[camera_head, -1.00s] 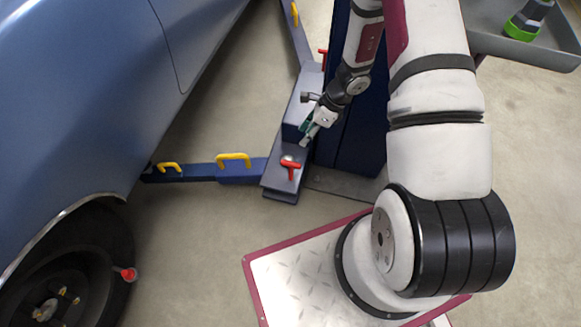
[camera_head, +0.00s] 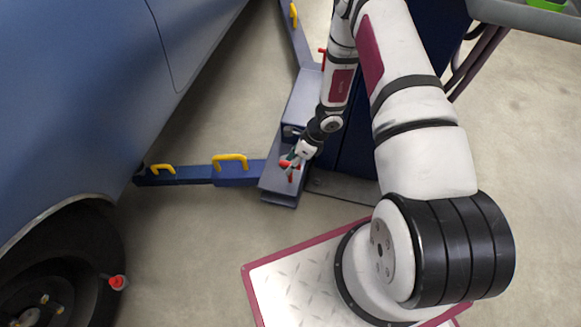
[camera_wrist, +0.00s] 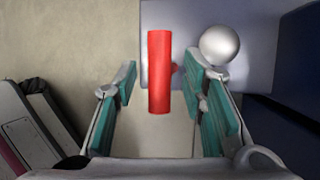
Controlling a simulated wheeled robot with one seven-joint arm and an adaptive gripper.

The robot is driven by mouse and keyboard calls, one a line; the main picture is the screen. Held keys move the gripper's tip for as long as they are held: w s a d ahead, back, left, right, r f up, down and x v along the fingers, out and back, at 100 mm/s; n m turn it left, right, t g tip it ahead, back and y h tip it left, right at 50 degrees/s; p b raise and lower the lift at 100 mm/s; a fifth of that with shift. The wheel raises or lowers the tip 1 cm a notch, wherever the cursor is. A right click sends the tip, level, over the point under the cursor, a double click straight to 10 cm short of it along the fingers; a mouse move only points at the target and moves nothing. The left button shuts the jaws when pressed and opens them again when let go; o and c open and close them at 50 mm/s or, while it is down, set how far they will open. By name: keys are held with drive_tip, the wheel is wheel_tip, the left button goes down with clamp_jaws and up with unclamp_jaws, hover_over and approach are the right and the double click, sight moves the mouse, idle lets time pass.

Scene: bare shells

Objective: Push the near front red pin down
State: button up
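The near front red pin (camera_head: 289,166) stands at the end of the blue lift arm's base, partly hidden by my gripper in the head view. In the wrist view its red crossbar (camera_wrist: 159,72) lies between my fingers, towards their tips, with a gap on each side. A round silver knob (camera_wrist: 219,45) is beside it, just past the right finger. My gripper (camera_head: 290,160) is open, with teal pads; in the wrist view its fingers (camera_wrist: 160,100) are apart. Whether anything touches the pin I cannot tell.
The blue lift arm (camera_head: 190,174) with yellow handles (camera_head: 230,160) runs left towards the blue car (camera_head: 75,90). The dark blue lift post (camera_head: 350,150) stands right behind my gripper. A grey tray (camera_head: 500,18) is at top right. Bare floor lies in front.

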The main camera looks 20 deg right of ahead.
drive_tip(key=shift+x, duration=0.8)
drive_tip(key=shift+c, duration=0.3)
clamp_jaws()
drive_tip(key=shift+f, duration=0.15)
drive_tip(key=shift+s+a+f+b, duration=0.1)
drive_tip(key=shift+s+f+b, duration=0.1)
drive_tip(key=shift+f+b, duration=1.55)
drive_tip(key=shift+f, duration=0.15)
drive_tip(key=shift+o, duration=0.3)
unclamp_jaws()
drive_tip(key=shift+w, duration=0.1)
